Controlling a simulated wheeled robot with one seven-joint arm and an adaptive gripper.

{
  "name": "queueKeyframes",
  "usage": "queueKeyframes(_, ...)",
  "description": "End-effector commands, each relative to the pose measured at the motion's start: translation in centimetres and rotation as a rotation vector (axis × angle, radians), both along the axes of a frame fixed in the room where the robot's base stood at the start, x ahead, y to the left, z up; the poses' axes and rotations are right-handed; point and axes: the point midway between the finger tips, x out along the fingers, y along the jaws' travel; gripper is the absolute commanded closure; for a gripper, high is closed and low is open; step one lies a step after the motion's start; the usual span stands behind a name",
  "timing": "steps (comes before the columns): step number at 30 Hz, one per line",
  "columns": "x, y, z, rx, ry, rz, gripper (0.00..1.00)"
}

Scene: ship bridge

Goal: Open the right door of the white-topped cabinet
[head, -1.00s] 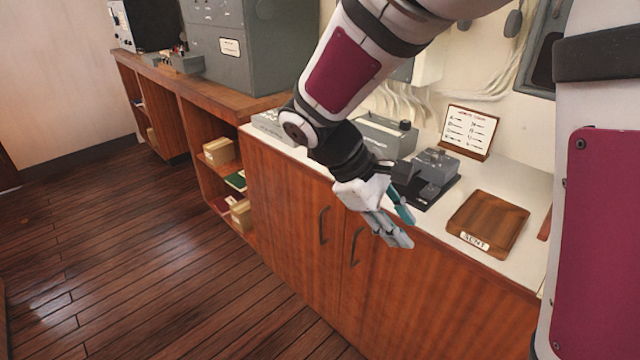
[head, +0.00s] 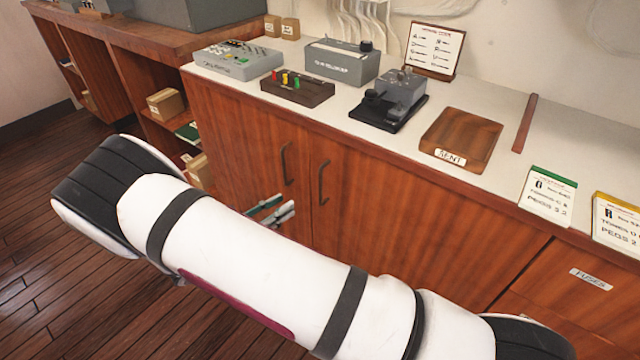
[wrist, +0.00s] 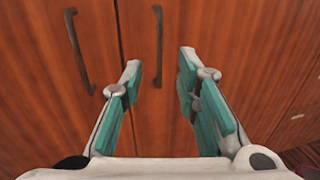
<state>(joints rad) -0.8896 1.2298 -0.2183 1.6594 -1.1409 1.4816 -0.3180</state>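The white-topped cabinet (head: 330,110) has two wooden doors with dark curved handles side by side. The right door (head: 400,210) is shut, and its handle (head: 323,182) is near the seam. The left door (head: 235,140) is also shut, with its handle (head: 286,164). My gripper (head: 279,212) is low in front of the doors, just below the handles, partly hidden behind my arm. In the wrist view my gripper (wrist: 160,75) is open and empty, its teal pads apart. The right door's handle (wrist: 158,45) shows beyond and between the fingertips; I see no contact.
On the white top stand grey devices (head: 340,62), a key unit (head: 390,98), a wooden SENT tray (head: 462,135) and cards (head: 548,195). A FUSES drawer (head: 585,285) is at the right. Open shelves (head: 165,105) are at the left, with free wooden floor (head: 50,230) in front.

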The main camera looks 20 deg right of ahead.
Motion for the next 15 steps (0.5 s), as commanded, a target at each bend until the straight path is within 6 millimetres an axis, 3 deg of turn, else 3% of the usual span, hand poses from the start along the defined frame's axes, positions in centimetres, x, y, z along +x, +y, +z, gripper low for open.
queueKeyframes(5, 0.7, -1.3, -0.2, -0.008, 0.001, 0.005, 0.71)
queueKeyframes(15, 3.3, -7.2, -0.2, -0.007, 0.001, 0.001, 0.71)
